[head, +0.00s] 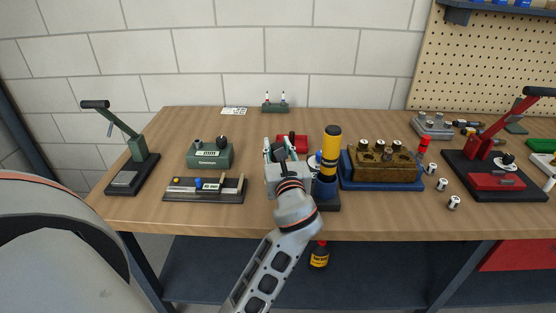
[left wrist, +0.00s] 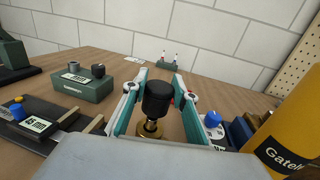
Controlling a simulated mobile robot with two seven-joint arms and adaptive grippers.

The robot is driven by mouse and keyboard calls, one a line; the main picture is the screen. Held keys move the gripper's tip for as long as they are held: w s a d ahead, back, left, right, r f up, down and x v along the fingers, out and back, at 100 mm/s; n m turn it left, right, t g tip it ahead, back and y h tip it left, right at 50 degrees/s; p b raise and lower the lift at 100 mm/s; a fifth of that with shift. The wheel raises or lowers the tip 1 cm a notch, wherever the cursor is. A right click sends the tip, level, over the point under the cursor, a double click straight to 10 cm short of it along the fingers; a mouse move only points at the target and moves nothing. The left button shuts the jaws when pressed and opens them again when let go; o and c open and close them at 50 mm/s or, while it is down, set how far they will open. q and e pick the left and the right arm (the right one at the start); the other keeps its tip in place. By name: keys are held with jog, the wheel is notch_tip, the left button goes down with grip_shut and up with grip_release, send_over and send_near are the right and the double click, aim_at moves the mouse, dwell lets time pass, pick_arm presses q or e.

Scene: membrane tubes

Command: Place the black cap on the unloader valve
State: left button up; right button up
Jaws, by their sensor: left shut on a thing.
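My left gripper (head: 275,149) is over the middle of the bench, its fingers pointing away toward the wall. In the left wrist view its two green fingers (left wrist: 161,92) are on either side of a black cap (left wrist: 158,98) and are shut on it. The cap looks slightly tilted. A brass-coloured round part (left wrist: 150,129) shows directly below the cap; I cannot tell whether the two are joined. I cannot make out which part is the unloader valve. My right gripper is not in view.
A yellow and black cylinder (head: 332,150) stands close right of the gripper. A red block (head: 299,143) is behind it. A green block (head: 211,158) and a dark gauge board (head: 220,196) lie left. A brass block (head: 385,165) on a blue tray (head: 398,185) is right.

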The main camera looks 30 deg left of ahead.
pick_arm(q)
notch_tip(320, 180, down, 3)
jog(key=shift+f+b, duration=0.2)
jog(key=shift+b, duration=0.1)
jog(key=shift+f, duration=0.2)
jog(key=shift+f, duration=0.15)
jog(key=o, duration=0.9)
